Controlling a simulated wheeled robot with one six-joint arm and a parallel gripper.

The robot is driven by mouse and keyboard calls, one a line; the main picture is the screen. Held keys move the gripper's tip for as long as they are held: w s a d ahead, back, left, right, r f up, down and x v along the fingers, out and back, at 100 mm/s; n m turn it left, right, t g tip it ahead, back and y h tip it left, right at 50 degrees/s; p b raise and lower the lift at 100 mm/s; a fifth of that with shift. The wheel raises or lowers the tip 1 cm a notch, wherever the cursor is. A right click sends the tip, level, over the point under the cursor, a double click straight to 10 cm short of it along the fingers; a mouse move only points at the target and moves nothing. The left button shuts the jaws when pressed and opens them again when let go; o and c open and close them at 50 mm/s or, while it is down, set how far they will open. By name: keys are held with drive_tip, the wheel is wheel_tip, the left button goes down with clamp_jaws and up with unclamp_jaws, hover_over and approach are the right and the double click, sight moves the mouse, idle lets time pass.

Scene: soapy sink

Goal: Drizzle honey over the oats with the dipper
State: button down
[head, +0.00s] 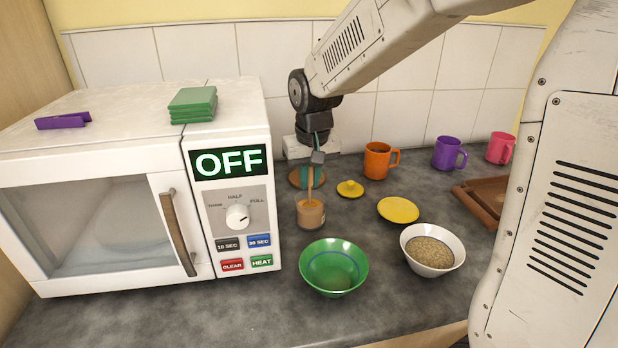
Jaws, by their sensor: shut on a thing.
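My gripper (318,157) points down near the back of the counter and is shut on the wooden dipper (310,183). The dipper hangs upright, with its lower end at or inside the mouth of the honey jar (311,217). I cannot tell how deep it goes, and its head is not visible. The jar is small, with amber-brown contents. The oats are in a white bowl (458,239) at the right front, well to the right of my gripper.
A green bowl (334,287) stands in front of the jar. A yellow plate (398,210) and a small yellow lid (350,188) lie between jar and mugs. Orange (377,161), purple (446,154) and pink mugs (498,148) stand behind. The microwave (227,200) blocks the left.

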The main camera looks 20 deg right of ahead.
drive_tip(key=shift+r, duration=4.4)
